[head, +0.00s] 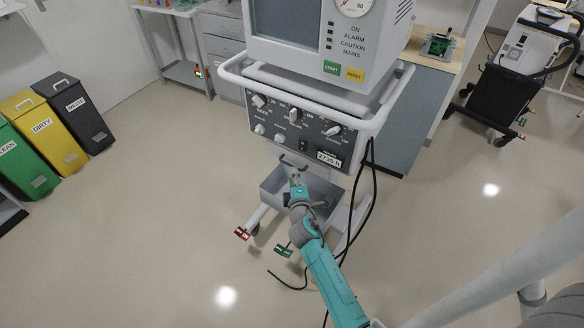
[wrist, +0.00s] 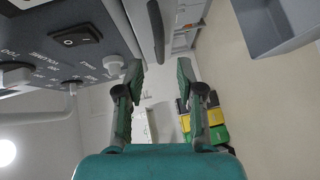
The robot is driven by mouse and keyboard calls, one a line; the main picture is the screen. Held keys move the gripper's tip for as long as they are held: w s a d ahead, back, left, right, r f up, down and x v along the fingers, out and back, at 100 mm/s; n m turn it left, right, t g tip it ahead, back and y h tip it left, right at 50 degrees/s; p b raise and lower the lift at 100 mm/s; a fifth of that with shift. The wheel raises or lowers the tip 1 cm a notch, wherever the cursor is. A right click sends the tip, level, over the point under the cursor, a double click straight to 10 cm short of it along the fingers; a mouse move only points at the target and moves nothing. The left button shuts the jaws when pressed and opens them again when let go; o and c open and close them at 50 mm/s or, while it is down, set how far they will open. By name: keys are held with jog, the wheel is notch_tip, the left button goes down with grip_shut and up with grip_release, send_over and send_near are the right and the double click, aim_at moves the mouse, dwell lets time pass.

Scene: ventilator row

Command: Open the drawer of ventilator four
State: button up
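A white ventilator (head: 325,85) stands ahead of me, with a dark knob panel (head: 300,128) below its screen. No number four can be read on it. A dark bar handle (wrist: 156,30) shows in the wrist view, in line with the gap between my fingertips; whether it lies between them is unclear. A curved dark piece (head: 292,160) below the panel in the head view looks like the same handle. My gripper (wrist: 160,75) is open and empty, also seen below the panel in the head view (head: 296,175). Which part is the drawer is unclear.
Bins (head: 45,128) stand at left; another machine (head: 515,70) is at right. Floor at left is clear.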

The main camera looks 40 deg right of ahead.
jog(key=shift+x, duration=2.75)
jog(key=shift+a, duration=0.1)
grip_shut()
